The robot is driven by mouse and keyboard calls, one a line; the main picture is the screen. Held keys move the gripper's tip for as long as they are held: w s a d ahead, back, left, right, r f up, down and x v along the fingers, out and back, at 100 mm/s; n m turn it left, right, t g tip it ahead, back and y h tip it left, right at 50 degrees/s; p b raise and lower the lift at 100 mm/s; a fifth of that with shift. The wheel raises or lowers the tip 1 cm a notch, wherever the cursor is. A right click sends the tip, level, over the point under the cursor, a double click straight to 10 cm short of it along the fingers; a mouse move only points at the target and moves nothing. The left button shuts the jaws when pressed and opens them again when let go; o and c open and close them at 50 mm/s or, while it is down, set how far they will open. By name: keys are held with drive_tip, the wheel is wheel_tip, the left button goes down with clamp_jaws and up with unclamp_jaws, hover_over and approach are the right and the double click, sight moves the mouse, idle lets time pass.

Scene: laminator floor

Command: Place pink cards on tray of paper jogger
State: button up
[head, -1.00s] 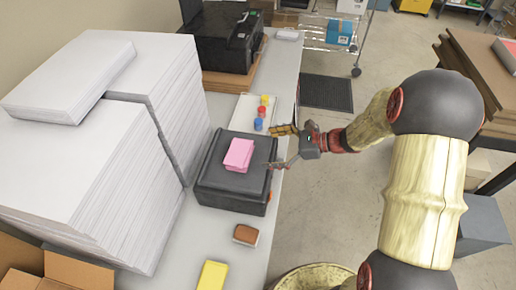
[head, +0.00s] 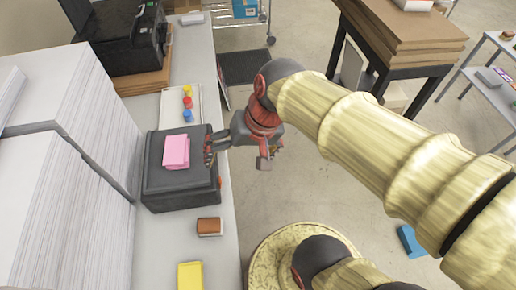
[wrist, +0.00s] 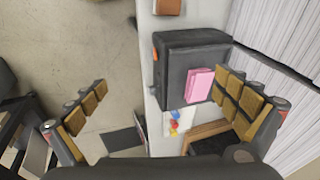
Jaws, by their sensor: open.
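The pink cards (head: 176,151) lie as a small stack on top of the black paper jogger (head: 165,185), which stands on the pale counter. My gripper (head: 238,158) is open and empty, to the right of the jogger near the counter's edge. In the wrist view my gripper (wrist: 165,112) has its fingers spread wide. The pink cards (wrist: 199,85) show between them, close to the right finger, on the black jogger (wrist: 180,62). I cannot tell whether that finger touches anything.
Tall white paper stacks (head: 65,200) stand left of the jogger. A brown block (head: 209,227) and a yellow pad (head: 190,275) lie in front of it. Small coloured jars (head: 187,103) stand behind it, with a black printer (head: 125,38) farther back.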

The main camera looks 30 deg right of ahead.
drive_tip(key=s+d+r+n+t+h, duration=0.2)
drive_tip(key=s+d+r+n, duration=0.1)
drive_tip(key=d, duration=0.1)
drive_tip(key=shift+r+n+h, duration=0.3)
drive_tip(key=shift+r+n, duration=0.05)
drive_tip(key=shift+n, duration=0.05)
drive_tip(key=shift+w, duration=0.1)
wheel_tip(320, 180, down, 9)
drive_tip(key=b, duration=0.8)
drive_tip(key=shift+b, duration=0.35)
drive_tip(key=shift+r, duration=0.15)
drive_tip(key=shift+a, duration=0.1)
